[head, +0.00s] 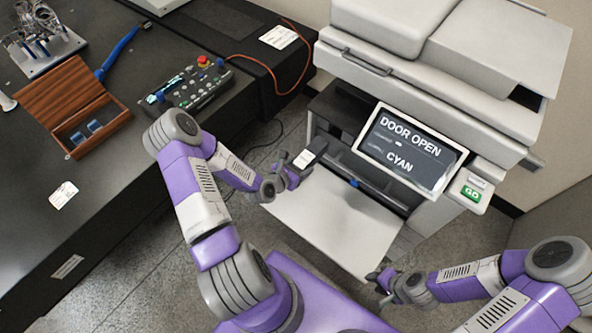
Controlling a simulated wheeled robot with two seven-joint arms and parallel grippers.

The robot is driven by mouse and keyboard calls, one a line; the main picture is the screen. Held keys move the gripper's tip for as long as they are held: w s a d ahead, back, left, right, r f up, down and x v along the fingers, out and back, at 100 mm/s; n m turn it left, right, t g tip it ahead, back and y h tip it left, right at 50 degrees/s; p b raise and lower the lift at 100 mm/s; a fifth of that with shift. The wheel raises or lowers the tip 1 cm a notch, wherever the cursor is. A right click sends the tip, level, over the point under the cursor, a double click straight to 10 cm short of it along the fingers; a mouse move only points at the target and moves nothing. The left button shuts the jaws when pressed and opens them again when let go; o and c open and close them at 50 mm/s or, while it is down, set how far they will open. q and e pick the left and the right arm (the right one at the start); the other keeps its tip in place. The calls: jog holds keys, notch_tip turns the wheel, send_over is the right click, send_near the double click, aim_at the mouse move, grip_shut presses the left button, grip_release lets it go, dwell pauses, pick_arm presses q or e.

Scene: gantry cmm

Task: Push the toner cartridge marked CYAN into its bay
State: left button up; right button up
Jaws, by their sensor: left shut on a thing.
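The printer (440,95) stands at the right with its front door (335,215) folded down. Its tilted screen (412,150) reads DOOR OPEN and CYAN. My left gripper (297,172) is shut on a dark toner cartridge (316,146) with a pale label, held at the left side of the printer's open front. The marking on the cartridge is too small to read. A small blue part (354,183) shows inside the opening. The bays are mostly hidden behind the screen and in shadow. My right gripper (376,286) is open and empty, near the front right corner of the door.
A dark bench (110,190) fills the left, with a control box (187,88), an open wooden box (95,120), a blue tool (118,52) and a card (63,195) on it. A green GO button (471,194) is right of the screen. An orange cable (270,72) runs behind.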

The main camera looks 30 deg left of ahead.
aim_at(322, 144)
pick_arm(q)
jog(key=shift+w+r+b+x, duration=0.15)
jog(key=shift+b+x, duration=0.1)
jog(key=shift+x, duration=0.55)
jog(key=shift+w+r+b+x, duration=0.1)
jog(key=shift+r+b+x, duration=0.15)
jog(key=shift+x, duration=0.55)
jog(key=shift+w+r+b+x, duration=0.1)
jog(key=shift+b+x, duration=0.2)
jog(key=shift+x, duration=0.5)
jog(key=shift+w, duration=0.2)
dwell(0.6)
jog(key=shift+w+d+b, duration=0.1)
jog(key=shift+w+b, duration=0.25)
jog(key=shift+w, duration=0.8)
jog(key=shift+w+d+b, duration=0.15)
jog(key=shift+w+b, duration=0.15)
jog(key=shift+w, duration=1.05)
jog(key=shift+w, duration=0.35)
jog(key=shift+w+d+b, duration=0.1)
jog(key=shift+w+b, duration=0.2)
jog(key=shift+w, duration=0.1)
jog(key=shift+w, duration=0.7)
